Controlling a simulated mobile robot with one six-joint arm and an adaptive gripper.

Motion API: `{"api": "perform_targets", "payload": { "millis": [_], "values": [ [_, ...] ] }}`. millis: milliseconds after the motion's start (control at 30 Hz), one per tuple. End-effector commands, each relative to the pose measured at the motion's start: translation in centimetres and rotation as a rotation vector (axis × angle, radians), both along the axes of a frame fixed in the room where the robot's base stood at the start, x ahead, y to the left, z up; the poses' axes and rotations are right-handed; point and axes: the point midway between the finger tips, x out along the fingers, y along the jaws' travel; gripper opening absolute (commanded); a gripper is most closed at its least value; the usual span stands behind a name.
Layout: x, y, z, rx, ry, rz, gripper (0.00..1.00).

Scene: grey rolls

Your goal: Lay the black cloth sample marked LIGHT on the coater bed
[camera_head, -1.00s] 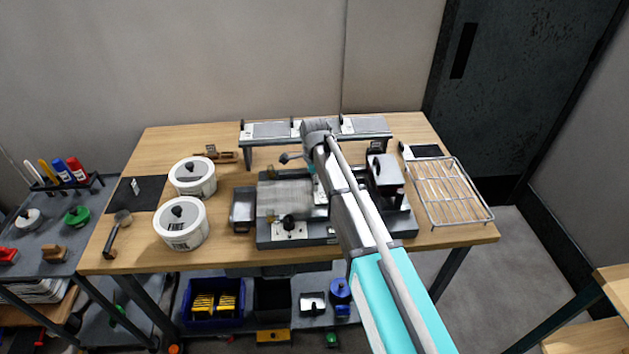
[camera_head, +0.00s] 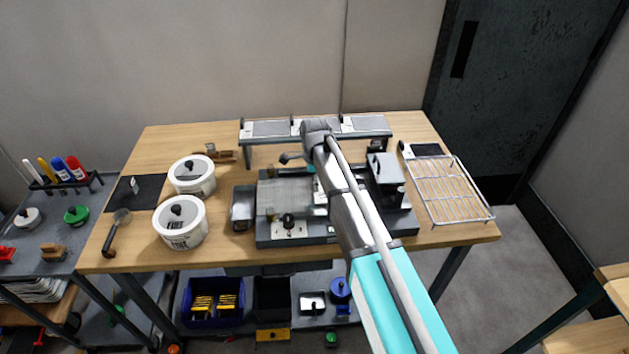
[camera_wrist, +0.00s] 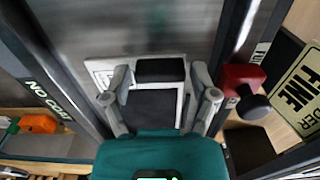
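The coater bed (camera_head: 283,195) is a flat grey metal plate in the middle of the bench; the wrist view shows its surface (camera_wrist: 150,30) above my fingers. My gripper (camera_wrist: 161,76) points down over the bed's right part, and its fingers stand apart. Between the fingers is a black bar (camera_wrist: 160,70), with light edging visible beside it. Below the bar is a flat black piece (camera_wrist: 152,110) with a white border, possibly the cloth sample. No LIGHT mark can be read on it. My arm hides most of this spot in the head view.
A red clamp (camera_wrist: 240,78) with a black knob stands right of my fingers. A yellow sign (camera_wrist: 296,93) reading FINE lies beyond it. Two white lidded tubs (camera_head: 181,222) stand left, a wire rack (camera_head: 447,190) right, and a raised shelf (camera_head: 268,129) behind the coater.

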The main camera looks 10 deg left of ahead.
Motion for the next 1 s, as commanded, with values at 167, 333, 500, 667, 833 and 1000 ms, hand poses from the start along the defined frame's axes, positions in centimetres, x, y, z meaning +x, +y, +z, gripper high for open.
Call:
{"api": "perform_targets", "payload": {
  "millis": [167, 333, 500, 667, 833, 1000],
  "values": [
    [0.0, 0.0, 0.0, 0.0, 0.0, 0.0, 1.0],
    [0.0, 0.0, 0.0, 0.0, 0.0, 0.0, 1.0],
    [0.0, 0.0, 0.0, 0.0, 0.0, 0.0, 1.0],
    [0.0, 0.0, 0.4, 0.0, 0.0, 0.0, 1.0],
    [0.0, 0.0, 1.2, 0.0, 0.0, 0.0, 1.0],
    [0.0, 0.1, 2.5, 0.0, 0.0, 0.0, 1.0]
  ]
}}
